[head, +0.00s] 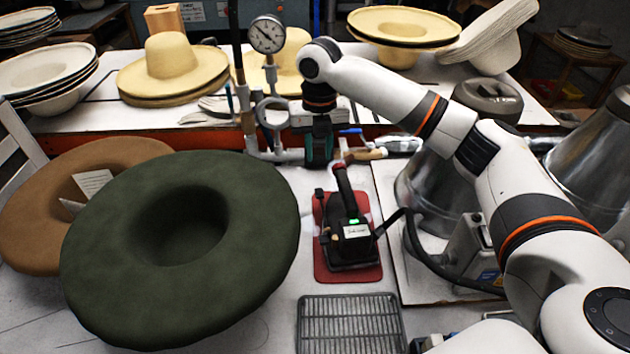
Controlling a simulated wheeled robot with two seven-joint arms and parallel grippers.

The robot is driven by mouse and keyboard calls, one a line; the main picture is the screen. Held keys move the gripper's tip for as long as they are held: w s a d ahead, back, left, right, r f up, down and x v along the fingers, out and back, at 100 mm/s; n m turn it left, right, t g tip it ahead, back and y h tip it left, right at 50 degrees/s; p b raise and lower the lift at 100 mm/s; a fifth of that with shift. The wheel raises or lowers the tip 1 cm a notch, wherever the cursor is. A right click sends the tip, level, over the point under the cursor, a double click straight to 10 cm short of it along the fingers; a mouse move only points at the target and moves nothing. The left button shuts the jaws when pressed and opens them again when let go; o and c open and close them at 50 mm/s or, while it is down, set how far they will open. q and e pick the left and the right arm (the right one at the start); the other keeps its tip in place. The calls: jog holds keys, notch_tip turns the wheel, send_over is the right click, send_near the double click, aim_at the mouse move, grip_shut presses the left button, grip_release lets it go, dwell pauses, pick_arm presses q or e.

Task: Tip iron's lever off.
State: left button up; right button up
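The black iron (350,246) sits on a red mat (322,268) at the middle of the table, with its dark handle rising toward the back. A small green light glows on its body above a white label. Small dark parts show at its left side; I cannot tell which is the lever or its position. My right gripper (319,158) points down behind the iron, near the pipes, apart from the iron's body. Its fingertips are too small and dark to tell whether they are open. My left gripper is not in view.
A metal grid rack (350,325) lies in front of the iron. A large dark green hat (100,245) and a brown hat (30,225) fill the left. A pressure gauge (267,35) on pipes stands behind. A black cable runs right from the iron toward metal cones.

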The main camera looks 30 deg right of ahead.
send_over(319, 190)
jog(key=f, duration=0.5)
jog(key=shift+s+f, duration=0.15)
jog(key=shift+s, duration=0.05)
notch_tip(319, 190, down, 4)
jog(key=shift+w+r+p, duration=0.1)
jog(key=shift+w+p, duration=0.05)
jog(key=shift+p, duration=0.15)
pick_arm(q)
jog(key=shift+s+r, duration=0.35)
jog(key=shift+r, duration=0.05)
pick_arm(e)
jog(key=shift+f, duration=0.6)
grip_shut()
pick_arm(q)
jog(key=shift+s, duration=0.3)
pick_arm(e)
jog(key=shift+r, duration=0.15)
